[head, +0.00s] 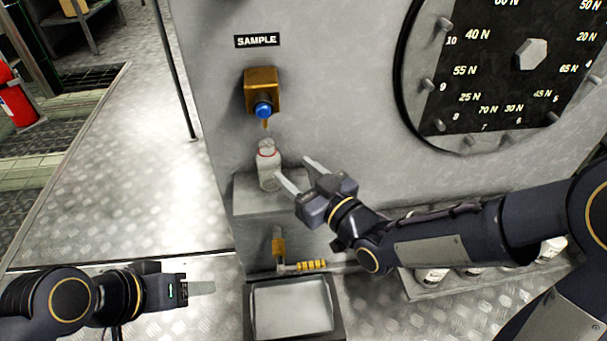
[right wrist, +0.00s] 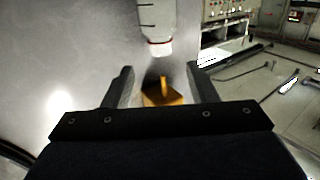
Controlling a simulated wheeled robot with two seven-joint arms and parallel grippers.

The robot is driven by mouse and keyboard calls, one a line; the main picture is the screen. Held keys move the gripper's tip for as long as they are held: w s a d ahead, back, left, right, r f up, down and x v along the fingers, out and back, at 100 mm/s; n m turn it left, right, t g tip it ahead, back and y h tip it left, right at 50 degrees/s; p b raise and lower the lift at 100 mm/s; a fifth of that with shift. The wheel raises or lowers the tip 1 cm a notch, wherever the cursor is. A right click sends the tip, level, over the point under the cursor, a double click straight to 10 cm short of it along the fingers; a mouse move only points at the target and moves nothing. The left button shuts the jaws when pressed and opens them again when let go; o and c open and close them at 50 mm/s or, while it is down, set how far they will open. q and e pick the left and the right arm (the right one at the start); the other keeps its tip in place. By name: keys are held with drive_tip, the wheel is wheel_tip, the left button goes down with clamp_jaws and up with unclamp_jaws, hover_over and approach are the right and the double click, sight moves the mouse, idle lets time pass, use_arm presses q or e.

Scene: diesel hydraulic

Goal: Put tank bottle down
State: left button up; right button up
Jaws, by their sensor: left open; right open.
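The tank bottle (head: 268,166), white with a red ring under its cap, stands upright on a grey ledge (head: 250,197) under the brass sample tap (head: 262,92). My right gripper (head: 297,172) is open and empty just right of the bottle, its fingers pointing toward it. In the right wrist view the bottle (right wrist: 156,25) shows upside down beyond the spread fingers of the right gripper (right wrist: 160,75), apart from them. My left gripper (head: 205,287) is open and empty at the lower left, over the floor.
A SAMPLE label (head: 257,40) and a large round dial (head: 515,60) are on the grey wall. Below the ledge are a yellow-handled valve (head: 310,265) and a shallow tray (head: 292,308). Several bottles (head: 432,275) stand in a rack at lower right. A red extinguisher (head: 17,100) is far left.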

drive_tip(key=shift+v, duration=0.8)
drive_tip(key=s+d+f+m+g+h, duration=0.1)
drive_tip(key=s+d+m+h, duration=0.2)
drive_tip(key=d, duration=0.6)
drive_tip(key=s+d+f+m+g+h, duration=0.1)
drive_tip(key=d+m+h, duration=0.25)
drive_tip(key=d, duration=0.45)
drive_tip(key=s+d+f+m+g+h, duration=0.1)
drive_tip(key=s+d+m+g, duration=0.1)
drive_tip(key=s, duration=0.6)
drive_tip(key=s+d+f+m+g+h, duration=0.1)
drive_tip(key=s+d+f+m+g, duration=0.1)
drive_tip(key=s, duration=0.6)
drive_tip(key=shift+s+d+g, duration=0.35)
drive_tip(key=shift+d+g, duration=0.45)
drive_tip(key=shift+d, duration=0.25)
